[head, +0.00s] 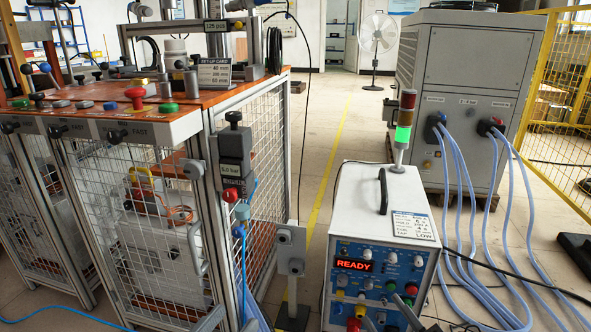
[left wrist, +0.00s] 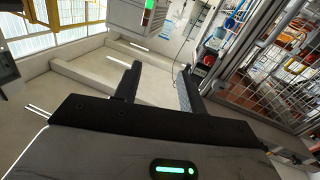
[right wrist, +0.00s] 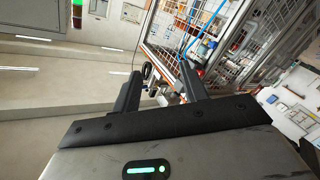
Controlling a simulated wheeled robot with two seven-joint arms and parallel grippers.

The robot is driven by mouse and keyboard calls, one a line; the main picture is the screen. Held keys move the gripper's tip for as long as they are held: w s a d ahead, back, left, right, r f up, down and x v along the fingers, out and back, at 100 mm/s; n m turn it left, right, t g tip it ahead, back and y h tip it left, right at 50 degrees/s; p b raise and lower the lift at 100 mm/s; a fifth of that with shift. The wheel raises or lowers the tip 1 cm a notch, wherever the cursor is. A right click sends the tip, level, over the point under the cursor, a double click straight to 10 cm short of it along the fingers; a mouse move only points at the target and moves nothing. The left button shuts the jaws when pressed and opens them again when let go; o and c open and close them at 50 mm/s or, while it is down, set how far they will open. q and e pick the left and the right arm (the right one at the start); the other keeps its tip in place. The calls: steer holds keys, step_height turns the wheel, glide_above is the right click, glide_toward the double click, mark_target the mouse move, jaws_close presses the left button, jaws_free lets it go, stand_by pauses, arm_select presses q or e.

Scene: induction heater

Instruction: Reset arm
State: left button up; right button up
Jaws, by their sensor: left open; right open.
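My left gripper (left wrist: 158,68) shows in the left wrist view with its two dark fingers apart. Only pale floor and background show between them. My right gripper (right wrist: 159,72) shows in the right wrist view, also with its fingers apart. A dark ring and small fittings show in the background behind its fingertips, and I see nothing held. The white heater cabinet (head: 350,220) stands at the lower middle of the head view, with a red READY display (head: 354,265) and a black top handle (head: 383,191).
A workbench with an orange-brown top (head: 185,101) and mesh sides fills the left. A signal tower (head: 403,135) shows green. A grey cabinet (head: 465,110) with blue hoses (head: 462,200) stands at right, before a yellow fence (head: 563,110).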

steer(key=s+a+r+m+t+y+b, duration=0.2)
steer(key=s+a+r+m+y+b, duration=0.1)
steer(key=s+a+r+y+b, duration=0.45)
arm_select(q)
step_height(320, 180, up, 7)
steer(key=a+p, duration=0.1)
steer(key=p, duration=1.9)
steer(key=s+a+f+n+g+y+p, duration=0.2)
steer(key=s+a+g+y+p, duration=0.2)
steer(key=p, duration=1.1)
steer(key=s+g, duration=0.1)
steer(key=s, duration=0.1)
steer(key=shift+s+g+p, duration=0.3)
steer(key=shift+s, duration=0.05)
arm_select(e)
steer(key=s+d+r+m+g+h, duration=0.2)
steer(key=s+d+m+g+h, duration=0.1)
steer(key=d+g+h, duration=0.3)
steer(key=shift+s+d+r+m+g+h, duration=0.2)
steer(key=shift+s+d+m+g+h, duration=0.2)
steer(key=shift+m+g+h, duration=0.55)
